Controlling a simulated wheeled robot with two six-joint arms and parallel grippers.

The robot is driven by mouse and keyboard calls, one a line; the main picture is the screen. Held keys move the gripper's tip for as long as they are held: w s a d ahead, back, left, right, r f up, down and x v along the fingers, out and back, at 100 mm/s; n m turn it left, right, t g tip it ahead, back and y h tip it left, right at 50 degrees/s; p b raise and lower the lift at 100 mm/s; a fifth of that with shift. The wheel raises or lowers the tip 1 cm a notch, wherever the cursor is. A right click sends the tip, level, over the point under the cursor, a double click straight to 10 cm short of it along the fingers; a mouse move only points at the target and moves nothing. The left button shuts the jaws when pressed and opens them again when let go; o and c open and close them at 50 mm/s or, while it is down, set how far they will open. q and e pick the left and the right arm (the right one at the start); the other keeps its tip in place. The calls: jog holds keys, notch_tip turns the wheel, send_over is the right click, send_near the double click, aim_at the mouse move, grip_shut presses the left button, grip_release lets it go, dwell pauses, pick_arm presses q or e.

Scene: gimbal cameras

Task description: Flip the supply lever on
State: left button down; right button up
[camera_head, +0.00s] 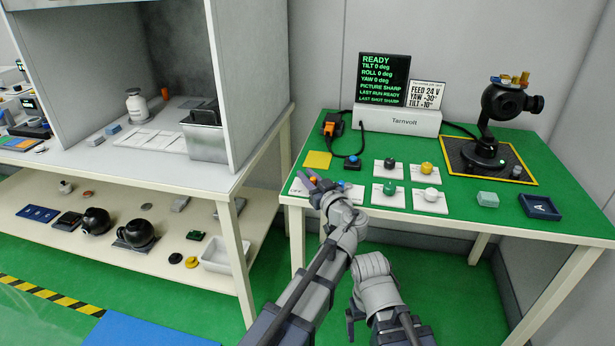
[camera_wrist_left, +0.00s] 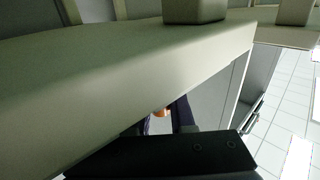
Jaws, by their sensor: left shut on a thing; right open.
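My left gripper (camera_head: 307,181) is at the front left of the green table, low over a white plate (camera_head: 297,190). It is shut on a small orange part (camera_head: 313,180), which I take to be the supply lever. Most of it is hidden by the fingers, so its position cannot be read. The left wrist view shows the dark gripper body and a bit of orange (camera_wrist_left: 162,113) between the fingers. My right arm shows low in the head view, but its fingers are not visible.
Behind stand a black screen (camera_head: 384,79) reading READY, a Tarnvolt box (camera_head: 398,121) and a feed card (camera_head: 426,94). A black gimbal camera (camera_head: 490,120) stands right.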

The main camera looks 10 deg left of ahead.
pick_arm(q)
jog(key=shift+y, duration=0.3)
jog(key=c, duration=0.8)
grip_release()
jog(key=shift+o, duration=0.2)
jog(key=shift+s, duration=0.1)
pick_arm(e)
jog(key=shift+d, duration=0.1)
